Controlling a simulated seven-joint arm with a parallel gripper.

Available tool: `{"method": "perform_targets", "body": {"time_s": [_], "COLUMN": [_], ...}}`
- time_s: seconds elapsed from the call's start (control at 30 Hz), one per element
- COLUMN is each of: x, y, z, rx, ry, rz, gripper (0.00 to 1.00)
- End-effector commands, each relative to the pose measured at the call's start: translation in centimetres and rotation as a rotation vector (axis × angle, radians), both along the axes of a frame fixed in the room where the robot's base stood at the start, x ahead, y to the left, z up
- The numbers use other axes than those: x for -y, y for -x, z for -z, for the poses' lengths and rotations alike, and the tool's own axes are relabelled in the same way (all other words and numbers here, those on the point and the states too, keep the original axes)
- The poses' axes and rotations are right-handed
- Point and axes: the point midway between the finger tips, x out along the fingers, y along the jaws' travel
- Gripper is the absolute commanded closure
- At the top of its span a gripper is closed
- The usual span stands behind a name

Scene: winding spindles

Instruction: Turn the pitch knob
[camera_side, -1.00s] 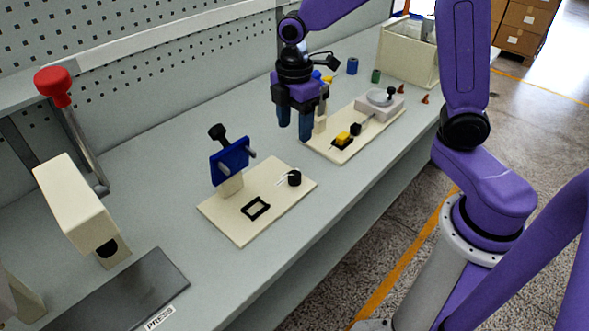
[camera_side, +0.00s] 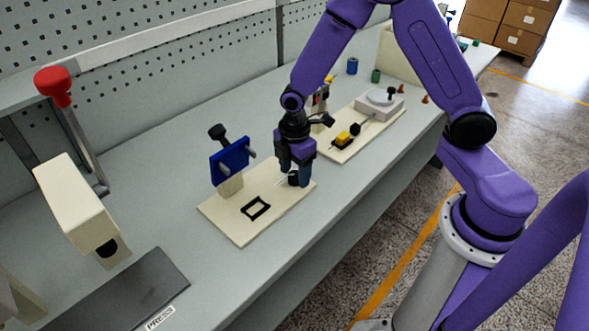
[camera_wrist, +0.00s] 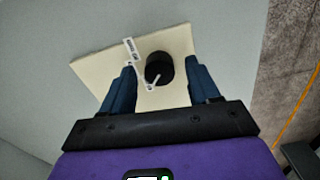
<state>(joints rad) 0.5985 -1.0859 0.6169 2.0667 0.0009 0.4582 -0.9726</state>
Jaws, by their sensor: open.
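The pitch knob is a small black cylinder with a white pointer line; it stands at the right end of a cream board (camera_side: 235,225). In the wrist view the knob (camera_wrist: 158,67) lies between my two blue fingers, with a gap on each side. A white scale mark with small lettering (camera_wrist: 131,50) is on the board beside it. My gripper (camera_side: 293,180) is open and low over the knob, partly hiding it in the side view. The wrist view shows my gripper (camera_wrist: 162,85) with its fingers on both sides of the knob.
A second board (camera_side: 335,152) with a yellow block lies behind. A press with a red knob (camera_side: 52,86) stands at the left. The bench's front edge is close.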

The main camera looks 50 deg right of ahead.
Motion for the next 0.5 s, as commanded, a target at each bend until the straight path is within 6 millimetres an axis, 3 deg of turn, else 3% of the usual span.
{"method": "perform_targets", "body": {"time_s": [0.23,0.27,0.4,0.5], "x": [-0.01,-0.01,-0.01,-0.02], "y": [-0.01,-0.01,-0.01,-0.01], "z": [0.05,0.04,0.03,0.03], "rx": [0.000,0.000,0.000,0.000], "ry": [0.000,0.000,0.000,0.000], "rz": [0.000,0.000,0.000,0.000], "gripper": [0.39,0.46,0.91,0.95]}}
